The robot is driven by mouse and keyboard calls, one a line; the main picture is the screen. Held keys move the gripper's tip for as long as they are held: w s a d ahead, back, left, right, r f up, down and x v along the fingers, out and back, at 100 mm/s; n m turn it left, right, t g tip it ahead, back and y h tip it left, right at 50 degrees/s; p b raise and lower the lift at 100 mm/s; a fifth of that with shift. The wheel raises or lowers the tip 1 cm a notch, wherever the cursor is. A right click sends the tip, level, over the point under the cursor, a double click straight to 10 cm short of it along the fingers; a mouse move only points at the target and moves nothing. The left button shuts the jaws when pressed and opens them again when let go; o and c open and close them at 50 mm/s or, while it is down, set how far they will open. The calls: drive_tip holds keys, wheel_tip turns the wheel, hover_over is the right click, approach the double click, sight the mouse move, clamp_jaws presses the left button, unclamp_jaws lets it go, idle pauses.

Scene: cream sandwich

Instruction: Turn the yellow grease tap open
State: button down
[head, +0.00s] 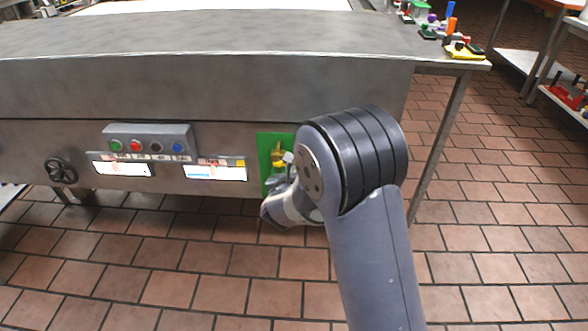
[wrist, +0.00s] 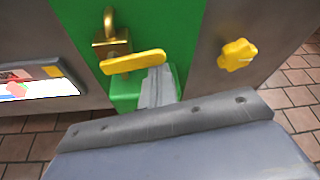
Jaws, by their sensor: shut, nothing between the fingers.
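A yellow lever handle (wrist: 133,62), which looks like the grease tap, lies nearly level across the green panel (wrist: 180,30) in the wrist view, its right end slightly higher. My gripper (wrist: 158,72) is shut and empty, its fingertips just below the right half of the lever. They look very close to it; I cannot tell whether they touch. In the head view my gripper (head: 287,160) is in front of the green panel (head: 264,150), and my arm hides the panel's right side.
A brass padlock (wrist: 111,40) hangs just above the lever. A yellow lobed knob (wrist: 238,54) sits on the steel to the right. Left of the panel are two screens (head: 215,173), a button box (head: 150,138) and a black handwheel (head: 61,171). The tiled floor in front is clear.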

drive_tip(key=a+r+n+t+h+p, duration=0.2)
drive_tip(key=a+r+n+h+p, duration=0.1)
drive_tip(key=n+p, duration=0.7)
wheel_tip(320, 180, up, 2)
drive_tip(key=shift+a+r+n+h+p, duration=0.15)
drive_tip(key=shift+n+h+p, duration=0.3)
drive_tip(key=shift+h, duration=0.35)
drive_tip(key=shift+w+a, duration=0.1)
drive_tip(key=shift+a, duration=0.05)
